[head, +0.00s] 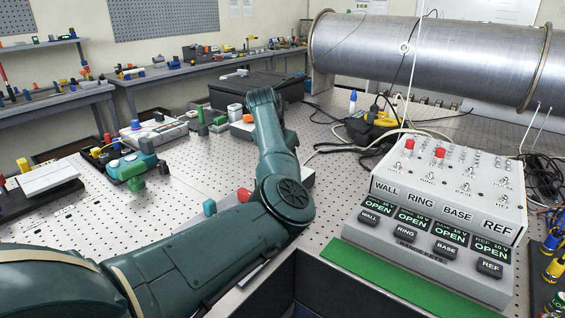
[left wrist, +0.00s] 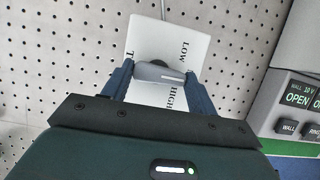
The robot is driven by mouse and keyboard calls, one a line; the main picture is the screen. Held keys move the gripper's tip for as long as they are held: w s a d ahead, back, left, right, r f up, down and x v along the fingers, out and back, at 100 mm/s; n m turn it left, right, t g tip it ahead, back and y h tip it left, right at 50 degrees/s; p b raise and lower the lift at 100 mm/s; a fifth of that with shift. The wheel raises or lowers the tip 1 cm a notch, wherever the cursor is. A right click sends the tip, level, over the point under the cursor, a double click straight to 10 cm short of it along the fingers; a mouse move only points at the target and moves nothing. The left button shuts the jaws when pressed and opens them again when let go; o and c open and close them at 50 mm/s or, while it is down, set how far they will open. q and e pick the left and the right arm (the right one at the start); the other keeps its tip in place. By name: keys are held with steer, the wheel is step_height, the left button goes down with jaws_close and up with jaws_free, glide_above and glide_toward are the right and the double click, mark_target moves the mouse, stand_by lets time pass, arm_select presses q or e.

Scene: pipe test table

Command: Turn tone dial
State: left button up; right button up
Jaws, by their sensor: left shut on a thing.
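The tone dial (left wrist: 152,72) is a grey bar-shaped knob on a white box (left wrist: 185,42) in the left wrist view. The box is lettered LOW and HIGH, with part of another word at its left edge. My left gripper (left wrist: 160,75) is shut on the dial, one finger at each end of it. The fingers cover parts of the box. In the head view my left arm reaches over the perforated table and hides the gripper and the dial. My right gripper is in neither view.
A grey panel (head: 450,195) lettered WALL, RING, BASE and REF, with displays reading OPEN, stands to the right. A green strip (head: 400,282) lies before it. A large metal pipe (head: 430,60) is behind. Cables and a yellow tool (head: 381,117) lie beyond my arm.

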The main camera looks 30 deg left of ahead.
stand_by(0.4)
arm_select(q)
steer(key=o, duration=1)
steer(key=shift+r, duration=0.1)
steer(key=b+v, duration=0.1)
steer(key=v, duration=1.2)
steer(key=shift+b, duration=0.4)
